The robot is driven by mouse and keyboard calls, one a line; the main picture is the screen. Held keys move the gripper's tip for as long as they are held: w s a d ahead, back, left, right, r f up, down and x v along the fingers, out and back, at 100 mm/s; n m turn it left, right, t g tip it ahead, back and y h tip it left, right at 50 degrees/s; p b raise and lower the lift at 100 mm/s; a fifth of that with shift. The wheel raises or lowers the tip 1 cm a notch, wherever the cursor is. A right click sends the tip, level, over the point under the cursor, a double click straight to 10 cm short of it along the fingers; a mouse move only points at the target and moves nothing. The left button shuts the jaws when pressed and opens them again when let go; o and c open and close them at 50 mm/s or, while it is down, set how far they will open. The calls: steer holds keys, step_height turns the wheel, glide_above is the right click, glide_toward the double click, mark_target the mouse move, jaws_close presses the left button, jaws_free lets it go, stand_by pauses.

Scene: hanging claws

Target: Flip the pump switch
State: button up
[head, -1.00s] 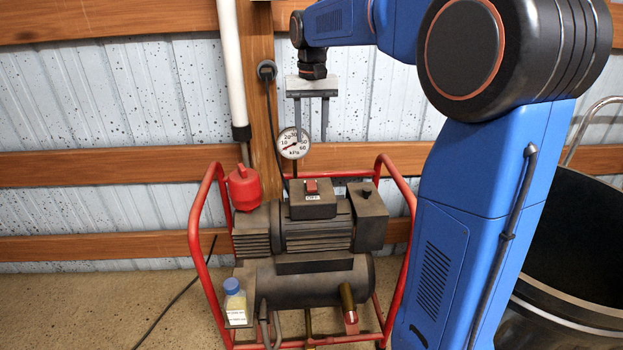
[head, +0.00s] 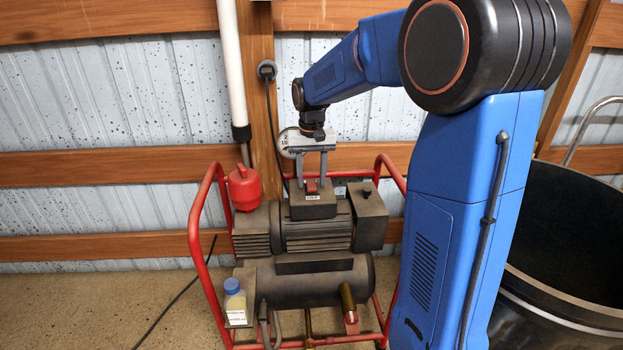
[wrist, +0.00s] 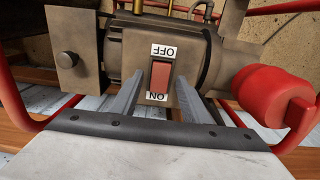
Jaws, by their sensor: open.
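The pump (head: 315,235) is a dark grey-brown machine in a red tube frame. Its red rocker switch (wrist: 160,76) sits on a box on top, with an OFF label at one end and an ON label at the other in the wrist view. The switch also shows small in the head view (head: 311,186). My gripper (head: 312,184) is open and points down at the switch box. In the wrist view its two grey fingers (wrist: 157,85) stand on either side of the switch, with nothing between them but the switch beyond. I cannot tell whether they touch the box.
A red cap (head: 244,188) is left of the switch box. The red frame (head: 197,215) rises on both sides. A large black bin (head: 575,240) stands at the right.

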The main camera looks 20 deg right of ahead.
steer(key=shift+f, duration=0.2)
steer(key=c, duration=1.1)
steer(key=shift+o, duration=0.2)
steer(key=shift+w, duration=0.1)
steer(key=shift+w+d+g+y, duration=0.1)
steer(key=shift+w+g+y, duration=0.1)
steer(key=shift+g, duration=0.45)
steer(key=shift+w+d+g+y, duration=0.1)
steer(key=shift+g+y, duration=0.1)
steer(key=shift+g, duration=0.45)
steer(key=o, duration=1.1)
steer(key=shift+c, duration=0.2)
